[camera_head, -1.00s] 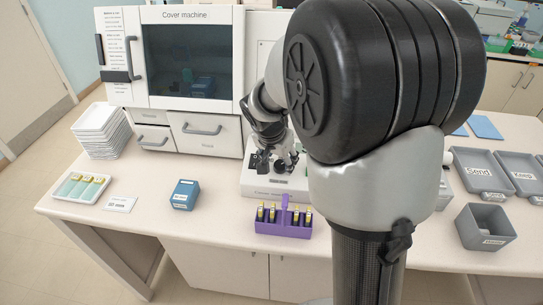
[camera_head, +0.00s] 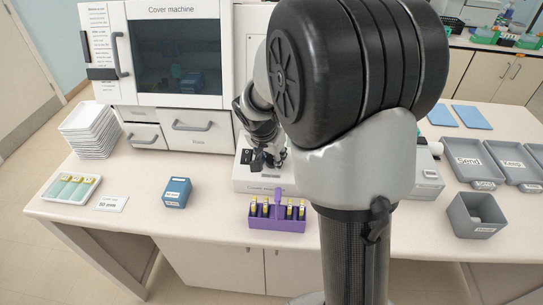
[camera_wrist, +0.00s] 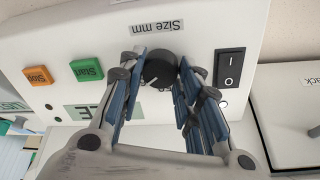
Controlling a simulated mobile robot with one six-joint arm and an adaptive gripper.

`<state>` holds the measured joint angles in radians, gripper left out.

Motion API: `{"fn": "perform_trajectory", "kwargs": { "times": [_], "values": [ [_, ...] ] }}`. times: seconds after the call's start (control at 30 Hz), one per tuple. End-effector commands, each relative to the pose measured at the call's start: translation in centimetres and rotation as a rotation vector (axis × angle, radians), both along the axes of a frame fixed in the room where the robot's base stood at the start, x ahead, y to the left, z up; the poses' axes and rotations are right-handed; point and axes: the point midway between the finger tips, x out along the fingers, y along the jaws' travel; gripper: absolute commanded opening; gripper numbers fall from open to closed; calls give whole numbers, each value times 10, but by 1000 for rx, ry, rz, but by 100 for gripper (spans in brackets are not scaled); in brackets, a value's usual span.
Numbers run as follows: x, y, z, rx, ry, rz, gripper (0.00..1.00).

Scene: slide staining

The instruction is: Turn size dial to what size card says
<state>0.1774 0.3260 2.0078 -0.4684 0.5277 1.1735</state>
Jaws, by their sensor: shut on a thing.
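The black size dial (camera_wrist: 160,70) sits on a light sloped panel below the "Size mm" label (camera_wrist: 156,30) in the wrist view. It has a small white pointer mark. My gripper (camera_wrist: 163,72) is shut on the dial, with one blue-padded finger on each side. In the head view my gripper (camera_head: 266,158) is at the cover slide unit (camera_head: 240,184), and the dial is hidden there. The white size card (camera_head: 112,204) lies at the table's front left; it shows a number and mm, too small to read surely. A display (camera_wrist: 82,112) is partly covered by a finger.
A green Start button (camera_wrist: 87,68), an orange Stop button (camera_wrist: 38,76) and a black rocker switch (camera_wrist: 229,68) flank the dial. A purple rack (camera_head: 277,222) stands close in front of the unit. A blue box (camera_head: 176,192) stands left.

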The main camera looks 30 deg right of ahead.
Motion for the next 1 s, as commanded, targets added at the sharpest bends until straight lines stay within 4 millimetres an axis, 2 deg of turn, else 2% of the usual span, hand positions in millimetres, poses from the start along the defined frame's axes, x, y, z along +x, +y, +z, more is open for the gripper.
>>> {"fn": "perform_trajectory", "kwargs": {
  "times": [0.2,0.53,0.77,1.0],
  "values": [
    [0,0,0,0,0,0,8],
    [0,0,0,-15,10,51,8],
    [0,1,-1,-57,38,189,8],
    [-1,1,0,-119,81,397,8]
  ]
}}
